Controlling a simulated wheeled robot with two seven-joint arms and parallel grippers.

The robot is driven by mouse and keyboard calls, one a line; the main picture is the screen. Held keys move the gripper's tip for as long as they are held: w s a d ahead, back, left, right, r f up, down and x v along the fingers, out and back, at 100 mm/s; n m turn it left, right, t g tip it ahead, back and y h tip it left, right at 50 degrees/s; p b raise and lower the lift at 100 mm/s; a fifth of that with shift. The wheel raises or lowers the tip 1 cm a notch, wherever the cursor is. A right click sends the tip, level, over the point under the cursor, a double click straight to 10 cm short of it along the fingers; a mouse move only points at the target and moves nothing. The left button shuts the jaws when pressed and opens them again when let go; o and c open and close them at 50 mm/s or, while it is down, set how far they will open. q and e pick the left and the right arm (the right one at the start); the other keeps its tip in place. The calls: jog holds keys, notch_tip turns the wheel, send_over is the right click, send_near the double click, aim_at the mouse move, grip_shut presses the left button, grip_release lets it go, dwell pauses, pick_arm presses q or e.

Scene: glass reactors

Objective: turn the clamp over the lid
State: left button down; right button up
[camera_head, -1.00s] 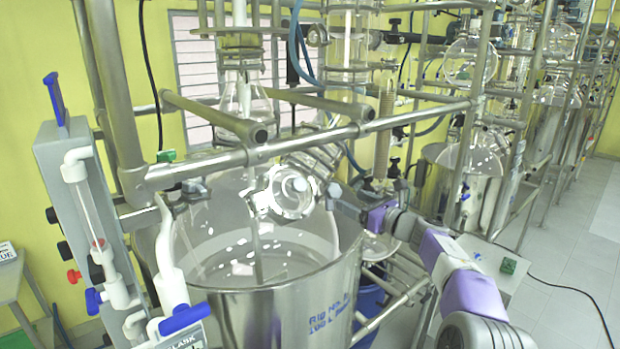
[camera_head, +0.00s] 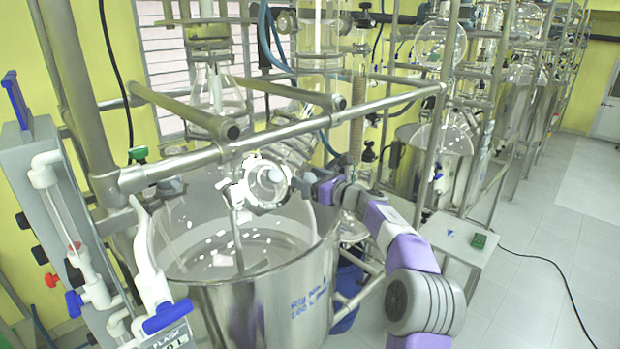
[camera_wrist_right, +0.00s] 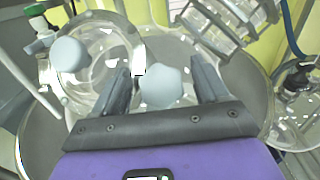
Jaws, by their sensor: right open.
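The round glass lid (camera_head: 268,190) sits on a port at the top of the large glass vessel, with bright white clamp parts (camera_head: 238,192) around its rim. In the right wrist view the lid (camera_wrist_right: 98,85) is at the upper left with a pale round knob (camera_wrist_right: 70,55) on it. A second pale, star-like knob (camera_wrist_right: 165,88), seemingly the clamp's, stands beside the lid's rim. My right gripper (camera_wrist_right: 163,80) is open, its fingers on either side of this second knob. I cannot tell whether they touch it. In the head view my right gripper (camera_head: 308,178) is just right of the lid. My left gripper is not in view.
A horizontal steel bar (camera_head: 290,132) crosses above the lid. The steel bath (camera_head: 270,305) surrounds the vessel below. A panel with valves and blue handles (camera_head: 45,200) stands at the left. A small table (camera_head: 455,238) and open floor are at the right.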

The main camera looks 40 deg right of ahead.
jog(key=c, duration=1)
